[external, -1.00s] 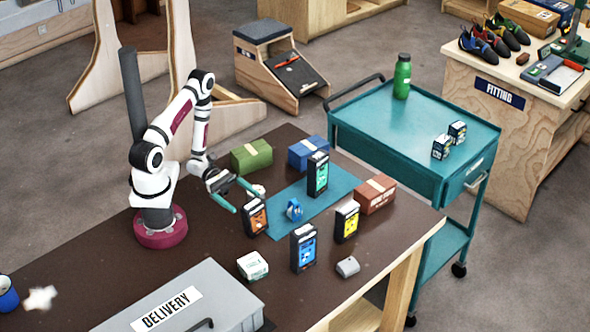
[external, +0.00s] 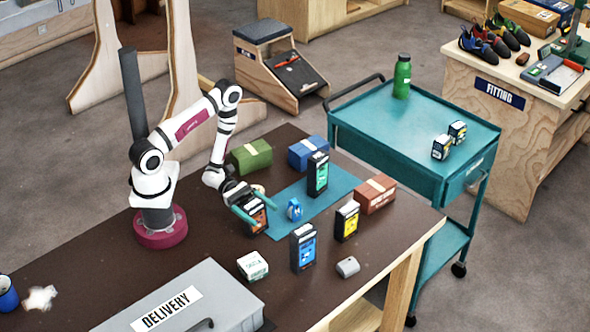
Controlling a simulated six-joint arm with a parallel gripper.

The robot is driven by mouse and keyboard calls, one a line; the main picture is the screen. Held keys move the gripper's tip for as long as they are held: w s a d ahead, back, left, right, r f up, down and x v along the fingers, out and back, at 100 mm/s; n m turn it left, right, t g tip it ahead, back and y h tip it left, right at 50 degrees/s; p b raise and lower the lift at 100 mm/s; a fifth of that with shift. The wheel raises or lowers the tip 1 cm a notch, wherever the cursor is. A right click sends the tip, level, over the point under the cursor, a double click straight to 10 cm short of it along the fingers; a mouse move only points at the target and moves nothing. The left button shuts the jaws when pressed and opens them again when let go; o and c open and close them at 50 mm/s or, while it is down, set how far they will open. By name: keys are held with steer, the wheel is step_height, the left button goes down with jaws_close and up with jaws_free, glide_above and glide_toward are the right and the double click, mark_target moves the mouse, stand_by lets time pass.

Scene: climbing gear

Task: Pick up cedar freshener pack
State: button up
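Several dark upright packs with coloured fronts stand on the brown table; their labels are too small to read, so the cedar one cannot be confirmed by name. The orange-fronted pack (external: 259,219) stands nearest the arm. My gripper (external: 265,215) is low over it, its teal fingers spread on either side of the pack and hiding part of it. Contact cannot be made out. A green-fronted pack (external: 318,175) stands on the teal mat (external: 287,196). A yellow-fronted pack (external: 346,221) and a blue-fronted pack (external: 303,248) stand to the right and front.
A small blue roll-like item (external: 294,210) is on the mat. Green (external: 251,156), blue (external: 307,152) and red-brown (external: 375,195) boxes lie behind and right. A white box (external: 252,266) and grey item (external: 348,267) lie in front. The grey delivery case (external: 225,290) fills the front left.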

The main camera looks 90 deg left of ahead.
steer(key=c, duration=0.5)
